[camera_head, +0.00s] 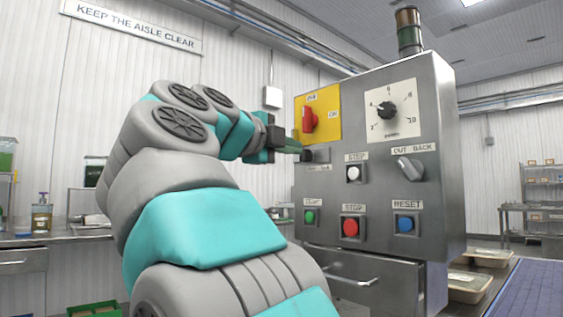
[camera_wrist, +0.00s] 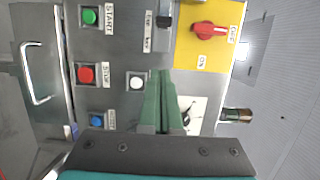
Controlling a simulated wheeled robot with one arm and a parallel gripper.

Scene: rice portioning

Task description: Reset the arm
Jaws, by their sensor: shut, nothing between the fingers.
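My gripper (camera_head: 299,149) is in front of the upper left of the grey control panel (camera_head: 335,185), below the yellow switch plate. In the wrist view its green fingers (camera_wrist: 161,74) are shut together with nothing between them. The fingertips point at the panel, close to a small black knob (camera_head: 308,156); I cannot tell whether they touch anything. The knob also shows in the wrist view (camera_wrist: 164,20), beyond the fingertips. My arm is stretched out from the lower middle of the head view toward the panel.
The panel carries a red rotary switch (camera_head: 308,119), a dial (camera_head: 387,109), a white button (camera_head: 353,173), a cut back knob (camera_head: 411,169), and green (camera_head: 310,216), red (camera_head: 350,227) and blue (camera_head: 405,224) buttons. A drawer handle (camera_head: 341,280) sticks out below. A blue conveyor (camera_head: 540,292) lies right.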

